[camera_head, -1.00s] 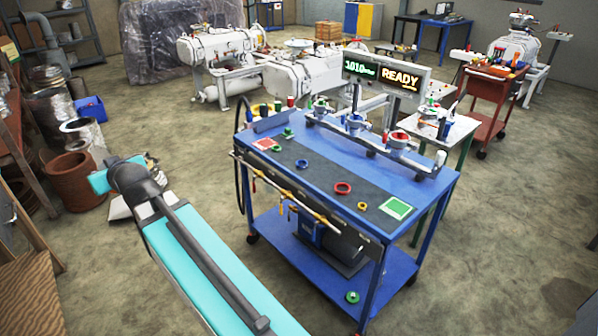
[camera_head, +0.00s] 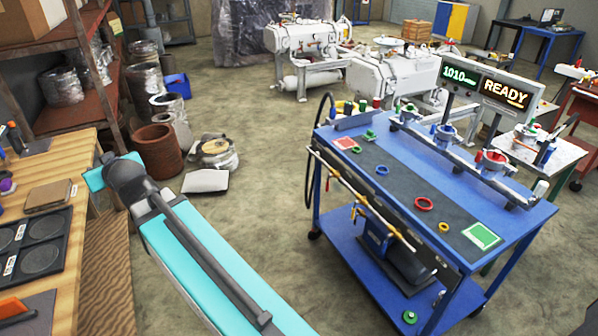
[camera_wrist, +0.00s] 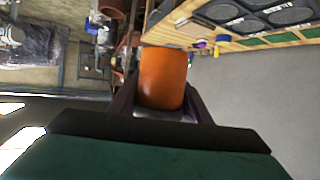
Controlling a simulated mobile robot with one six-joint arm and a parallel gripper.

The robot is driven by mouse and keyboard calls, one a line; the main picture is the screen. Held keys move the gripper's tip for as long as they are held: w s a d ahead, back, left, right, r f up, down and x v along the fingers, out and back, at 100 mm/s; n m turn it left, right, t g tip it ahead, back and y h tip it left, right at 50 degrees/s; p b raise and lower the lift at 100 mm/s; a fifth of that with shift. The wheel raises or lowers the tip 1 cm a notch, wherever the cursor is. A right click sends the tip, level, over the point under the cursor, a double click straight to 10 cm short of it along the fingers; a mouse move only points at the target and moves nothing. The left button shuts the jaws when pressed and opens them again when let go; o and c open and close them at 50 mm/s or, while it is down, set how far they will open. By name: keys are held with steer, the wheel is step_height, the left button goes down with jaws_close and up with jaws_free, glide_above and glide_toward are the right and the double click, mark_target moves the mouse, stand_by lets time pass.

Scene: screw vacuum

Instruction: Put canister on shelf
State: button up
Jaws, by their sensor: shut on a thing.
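An orange canister (camera_wrist: 164,76) fills the middle of the wrist view. My gripper (camera_wrist: 160,104) has its dark fingers on both sides of it and is shut on it. The canister's near end is hidden by the gripper. In the head view my arm reaches up from the bottom, but my gripper and the canister do not show there. A brown shelf rack (camera_head: 76,44) stands at the upper left of the head view, with silvery wrapped canisters on and beside it and a box on top.
A wooden workbench (camera_head: 82,157) with dark round-welled trays (camera_head: 36,258) is at the left, close to my arm. A rust-coloured pot (camera_head: 155,150) stands on the floor beyond. A blue cart (camera_head: 470,196) with a READY display is at the right. Open floor lies between.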

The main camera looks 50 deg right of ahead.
steer(key=shift+a, duration=0.3)
steer(key=shift+d, duration=0.15)
